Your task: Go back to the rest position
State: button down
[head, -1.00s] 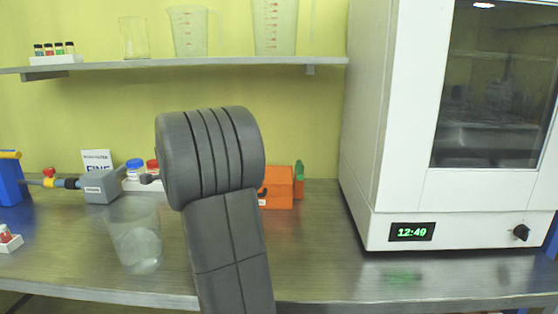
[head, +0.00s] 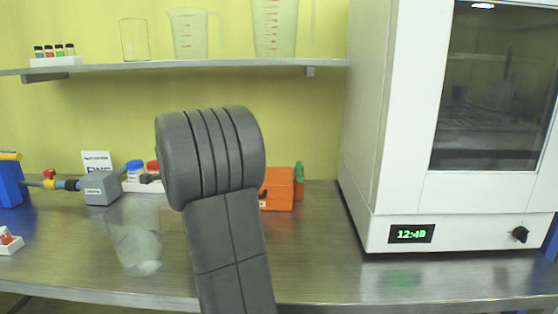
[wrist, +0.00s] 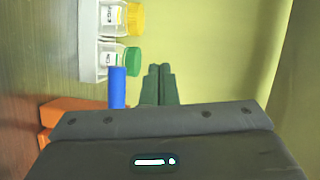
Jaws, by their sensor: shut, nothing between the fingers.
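My gripper (wrist: 158,85) shows in the wrist view as two dark green fingers lying side by side, closed together with nothing between them. They point away from the camera toward the yellow-green wall. In the head view my grey arm (head: 222,160) stands bent in the middle, in front of the bench, and hides what is behind it. I cannot make out the gripper surely there.
An orange box (head: 277,188) stands behind my arm, with a blue object (wrist: 118,87) near it. A clear beaker (head: 135,240) stands left on the bench (head: 330,280). A white oven (head: 400,200) fills the right. A shelf (head: 230,64) with glassware hangs above.

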jog(key=s+d+f+n+g+y+p, duration=0.1)
jog(key=s+d+f+n+y+p, duration=0.1)
jog(key=d, duration=0.7)
notch_tip(320, 180, down, 3)
jog(key=shift+s+r+y, duration=0.2)
jog(key=shift+s+y, duration=0.1)
jog(key=shift+s, duration=0.5)
jog(key=shift+d+p, duration=0.1)
jog(key=shift+p, duration=0.35)
jog(key=n+g+y+p, duration=0.1)
jog(key=p, duration=0.3)
jog(key=d+n+y+p, duration=0.1)
jog(key=p, duration=0.3)
jog(key=shift+w+g, duration=0.25)
jog(key=shift+g, duration=0.15)
jog(key=shift+d+f+y+p, duration=0.2)
jog(key=shift+y+p, duration=0.2)
jog(key=shift+p, duration=0.6)
